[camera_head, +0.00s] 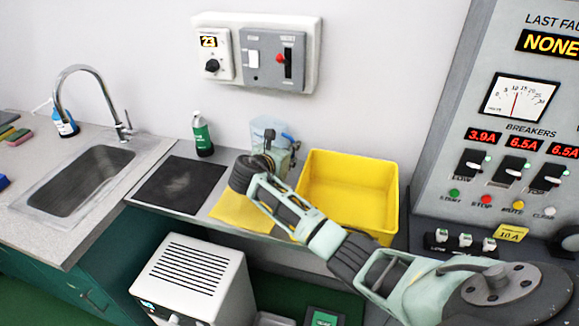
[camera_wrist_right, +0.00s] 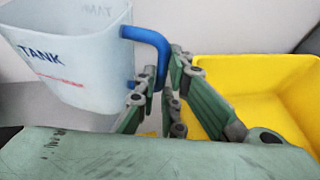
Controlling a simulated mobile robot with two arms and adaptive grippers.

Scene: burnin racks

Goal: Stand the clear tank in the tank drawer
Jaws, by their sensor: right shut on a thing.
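The clear tank (camera_head: 268,126) is at the back of the counter, behind my right gripper (camera_head: 280,152) in the head view. In the right wrist view the tank (camera_wrist_right: 70,55) is a translucent, upright container marked TANK, with a blue handle (camera_wrist_right: 150,45) on its right side. The right gripper's fingers (camera_wrist_right: 165,88) are shut on that handle. The tank's base is hidden, so I cannot tell whether it touches the counter. No open drawer shows clearly. My left gripper is not in view.
A yellow bin (camera_head: 350,188) stands right of the tank. A yellow cloth (camera_head: 243,212) and dark mat (camera_head: 178,184) lie left. A green bottle (camera_head: 202,135) stands behind the mat. A white vented unit (camera_head: 197,277) sits below the counter. A breaker panel (camera_head: 450,150) stands right.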

